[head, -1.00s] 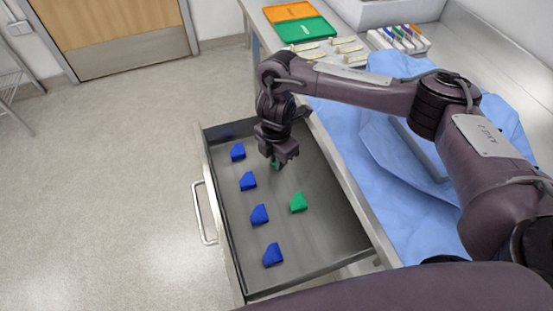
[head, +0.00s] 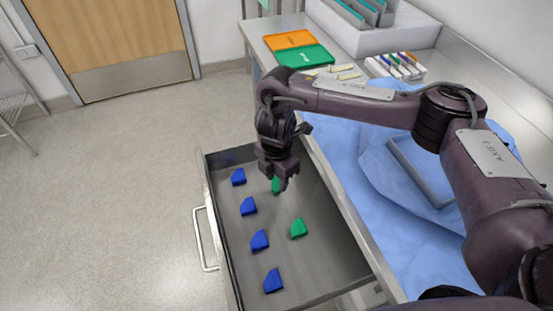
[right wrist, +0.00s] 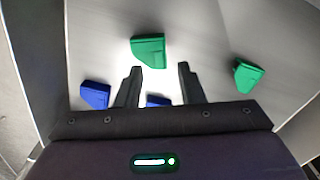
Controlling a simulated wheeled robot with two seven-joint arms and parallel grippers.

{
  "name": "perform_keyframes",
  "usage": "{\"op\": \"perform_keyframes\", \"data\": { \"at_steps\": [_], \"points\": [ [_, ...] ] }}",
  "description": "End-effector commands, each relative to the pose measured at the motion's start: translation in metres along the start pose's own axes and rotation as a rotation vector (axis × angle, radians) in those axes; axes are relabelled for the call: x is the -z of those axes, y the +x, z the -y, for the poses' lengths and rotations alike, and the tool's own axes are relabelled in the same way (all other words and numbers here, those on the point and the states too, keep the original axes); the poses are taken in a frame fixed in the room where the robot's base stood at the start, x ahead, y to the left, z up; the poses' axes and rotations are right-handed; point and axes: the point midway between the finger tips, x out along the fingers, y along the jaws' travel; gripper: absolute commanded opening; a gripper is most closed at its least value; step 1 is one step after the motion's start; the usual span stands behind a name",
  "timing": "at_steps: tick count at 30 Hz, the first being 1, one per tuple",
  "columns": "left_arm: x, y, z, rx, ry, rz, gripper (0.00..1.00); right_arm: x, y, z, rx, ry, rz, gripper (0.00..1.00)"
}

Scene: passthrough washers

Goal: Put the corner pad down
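My right gripper (head: 281,178) is over the far part of the open drawer (head: 325,258). Its two fingers are apart and empty in the right wrist view (right wrist: 158,75). A green corner pad (head: 276,186) lies on the drawer floor below the fingers, partly hidden by them; it shows whole beyond the fingertips in the right wrist view (right wrist: 149,50), apart from them. A second green corner pad (head: 298,228) lies nearer, also seen in the right wrist view (right wrist: 248,75). Several blue corner pads (head: 260,240) lie in a row along the drawer's left side. My left gripper is out of view.
The drawer handle (head: 205,240) is at the left. The counter with a blue drape (head: 350,150) borders the drawer on the right. Green (head: 303,56) and orange (head: 289,39) trays and a white rack (head: 396,66) stand on the counter. The drawer's near right floor is bare.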

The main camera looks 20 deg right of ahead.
Motion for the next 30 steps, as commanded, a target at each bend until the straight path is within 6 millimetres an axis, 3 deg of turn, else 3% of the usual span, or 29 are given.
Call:
{"op": "perform_keyframes", "data": {
  "at_steps": [1, 3, 12, 30],
  "points": [
    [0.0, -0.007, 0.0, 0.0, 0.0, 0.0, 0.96, -0.001, -0.018, -0.002, -0.006, -0.003, 0.003, 0.35],
    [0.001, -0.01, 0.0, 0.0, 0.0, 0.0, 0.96, -0.001, -0.033, -0.002, -0.006, -0.003, 0.004, 0.35],
    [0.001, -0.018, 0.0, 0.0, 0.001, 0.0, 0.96, 0.0, -0.08, -0.001, -0.002, -0.002, 0.002, 0.35],
    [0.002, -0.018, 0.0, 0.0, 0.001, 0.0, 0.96, 0.0, -0.089, 0.0, 0.0, -0.001, -0.001, 0.35]
  ]
}}
